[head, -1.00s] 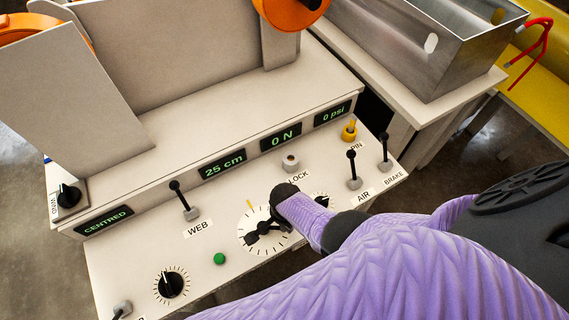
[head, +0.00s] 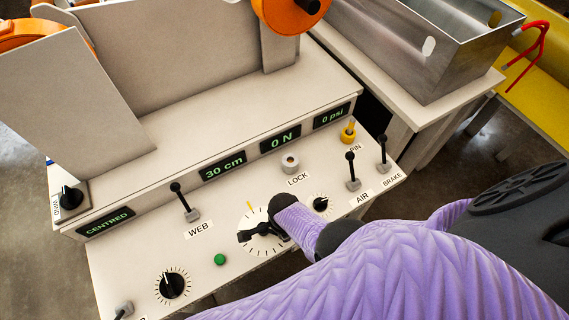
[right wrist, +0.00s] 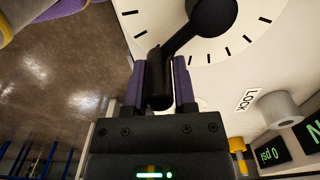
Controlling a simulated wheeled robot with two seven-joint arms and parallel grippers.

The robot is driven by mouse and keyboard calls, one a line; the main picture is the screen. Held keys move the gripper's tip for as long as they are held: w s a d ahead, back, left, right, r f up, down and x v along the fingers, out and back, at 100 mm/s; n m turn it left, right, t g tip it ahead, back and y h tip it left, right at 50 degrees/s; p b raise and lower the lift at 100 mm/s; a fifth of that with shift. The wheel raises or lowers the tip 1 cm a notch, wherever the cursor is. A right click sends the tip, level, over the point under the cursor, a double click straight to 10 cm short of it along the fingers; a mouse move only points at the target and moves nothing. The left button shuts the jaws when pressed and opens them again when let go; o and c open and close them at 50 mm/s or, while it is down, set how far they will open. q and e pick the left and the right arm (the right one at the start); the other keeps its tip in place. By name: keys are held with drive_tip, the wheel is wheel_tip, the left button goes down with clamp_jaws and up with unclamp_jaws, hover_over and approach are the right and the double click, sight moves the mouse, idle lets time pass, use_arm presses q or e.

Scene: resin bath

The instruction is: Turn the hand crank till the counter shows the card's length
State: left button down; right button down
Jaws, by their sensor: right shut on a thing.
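The hand crank (head: 262,229) is a black arm on a white round dial with tick marks on the sloping panel. Its black handle (right wrist: 158,78) stands between the fingers of my right gripper (right wrist: 158,85), which is shut on it. In the head view my right gripper (head: 278,229) is partly hidden by my own purple arm. The counter (head: 223,167) reads 30 cm in green. The card with the length is not in view. My left gripper is not in view.
Other displays read CENTRED (head: 106,222), 0 N (head: 280,139) and 0 psi (head: 332,115). Near the crank stand the WEB lever (head: 185,202), a green button (head: 220,259), a small black knob (head: 320,204) and the LOCK post (head: 290,162). A metal bath (head: 450,60) stands at upper right.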

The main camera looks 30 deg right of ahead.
drive_tip(key=shift+w+a+r, duration=0.1)
drive_tip(key=shift+w+a, duration=0.05)
drive_tip(key=shift+w, duration=0.1)
drive_tip(key=shift+c, duration=2.2)
unclamp_jaws()
wheel_tip(320, 180, up, 10)
drive_tip(key=p, duration=0.8)
drive_tip(key=shift+s, duration=0.1)
